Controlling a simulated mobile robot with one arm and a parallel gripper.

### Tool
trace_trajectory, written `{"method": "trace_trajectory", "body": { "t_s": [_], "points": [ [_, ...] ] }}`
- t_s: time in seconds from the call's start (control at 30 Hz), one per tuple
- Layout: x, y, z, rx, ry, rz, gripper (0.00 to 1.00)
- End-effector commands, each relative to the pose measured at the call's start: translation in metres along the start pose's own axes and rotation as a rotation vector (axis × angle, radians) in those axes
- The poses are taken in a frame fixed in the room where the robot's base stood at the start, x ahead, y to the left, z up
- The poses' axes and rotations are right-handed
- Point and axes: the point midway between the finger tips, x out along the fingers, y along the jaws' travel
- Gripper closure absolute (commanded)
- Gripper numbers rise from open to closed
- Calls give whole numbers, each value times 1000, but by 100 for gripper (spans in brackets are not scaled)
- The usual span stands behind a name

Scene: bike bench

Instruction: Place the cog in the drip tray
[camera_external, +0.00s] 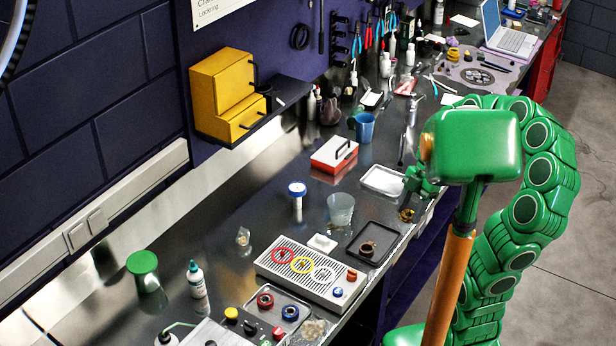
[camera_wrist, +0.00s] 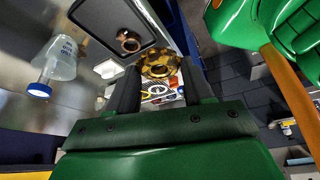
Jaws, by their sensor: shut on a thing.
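A gold-brown toothed cog (camera_wrist: 160,70) is between the fingertips of my gripper (camera_wrist: 160,77) in the wrist view. In the external view the cog (camera_external: 406,215) hangs under my green gripper (camera_external: 412,198), at the bench's front edge, right of a shallow black tray (camera_external: 361,255). The black tray also shows in the wrist view (camera_wrist: 92,14), with a small brown ring-shaped part (camera_wrist: 130,42) in it. A silver slotted tray (camera_external: 328,297) lies nearer the camera, with coloured rings on it. No label shows which one is the drip tray.
A clear cup (camera_external: 340,209) and a white block (camera_external: 322,243) stand left of the black tray. A white tray (camera_external: 376,187) lies behind it. A red box (camera_external: 334,154) and blue cup (camera_external: 364,127) stand further back.

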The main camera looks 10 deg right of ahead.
Motion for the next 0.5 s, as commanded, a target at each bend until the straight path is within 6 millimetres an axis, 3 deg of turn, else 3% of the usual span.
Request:
{"method": "trace_trajectory", "body": {
  "t_s": [0.5],
  "points": [
    [-30,94,70,138,3,57,82]
  ]
}}
